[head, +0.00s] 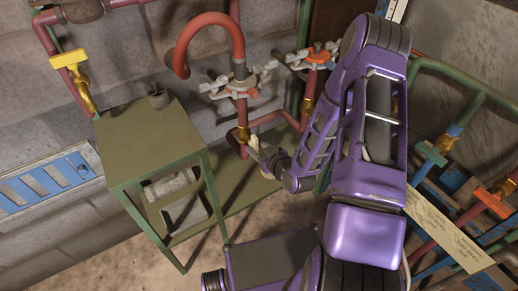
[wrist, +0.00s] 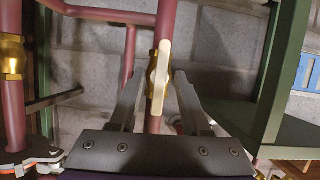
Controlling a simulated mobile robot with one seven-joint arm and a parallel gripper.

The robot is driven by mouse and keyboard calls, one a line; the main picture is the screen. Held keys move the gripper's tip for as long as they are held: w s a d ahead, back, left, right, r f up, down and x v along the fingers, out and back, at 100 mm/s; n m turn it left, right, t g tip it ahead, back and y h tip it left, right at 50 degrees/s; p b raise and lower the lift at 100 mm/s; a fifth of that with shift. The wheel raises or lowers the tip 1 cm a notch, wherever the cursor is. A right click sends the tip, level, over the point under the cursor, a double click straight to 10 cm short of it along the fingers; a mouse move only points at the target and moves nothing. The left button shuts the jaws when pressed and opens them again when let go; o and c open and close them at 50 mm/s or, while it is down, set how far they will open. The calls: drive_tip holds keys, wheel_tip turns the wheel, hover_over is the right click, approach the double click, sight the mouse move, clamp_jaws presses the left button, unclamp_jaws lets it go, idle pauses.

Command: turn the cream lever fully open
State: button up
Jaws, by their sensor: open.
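The cream lever (wrist: 160,80) is a slim handle on a brass valve (wrist: 151,72) in a dark red pipe (wrist: 165,20). In the wrist view it lies nearly in line with the pipe, slightly tilted. My gripper (wrist: 160,78) is open, with one finger on each side of the lever. Small gaps seem to show on both sides; I cannot tell whether either finger touches. In the head view the cream lever (head: 254,141) is small and partly hidden at my gripper (head: 264,150), low on the pipe beside the green table.
A green metal table (head: 150,140) stands left of my gripper, its leg (wrist: 283,70) close on the right in the wrist view. Other valves surround the spot: a grey-handled one (head: 238,85) above, an orange one (head: 318,56), and a yellow lever (head: 69,59) at far left.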

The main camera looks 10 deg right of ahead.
drive_tip(key=p+v, duration=0.8)
drive_tip(key=v, duration=0.9)
drive_tip(key=shift+s+r, duration=0.15)
drive_tip(key=shift+d, duration=0.1)
idle(0.9)
